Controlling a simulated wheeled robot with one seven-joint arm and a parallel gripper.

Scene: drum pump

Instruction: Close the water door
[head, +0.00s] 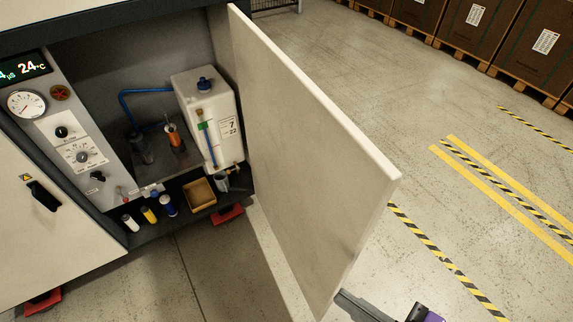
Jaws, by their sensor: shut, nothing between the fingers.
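The water door is most likely the large off-white panel (305,150), which stands wide open. It is hinged at the right side of the cabinet opening and swings out toward the lower right, with its free edge near the picture's bottom. My gripper (346,301) shows only in part at the bottom edge, grey fingers with a purple part behind. It is shut and empty. Its fingertips are beside the door's lower free corner; I cannot tell whether they touch it.
A control panel (75,140) is at left. The floor right of the door is clear; crates (478,35) stand at the back.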

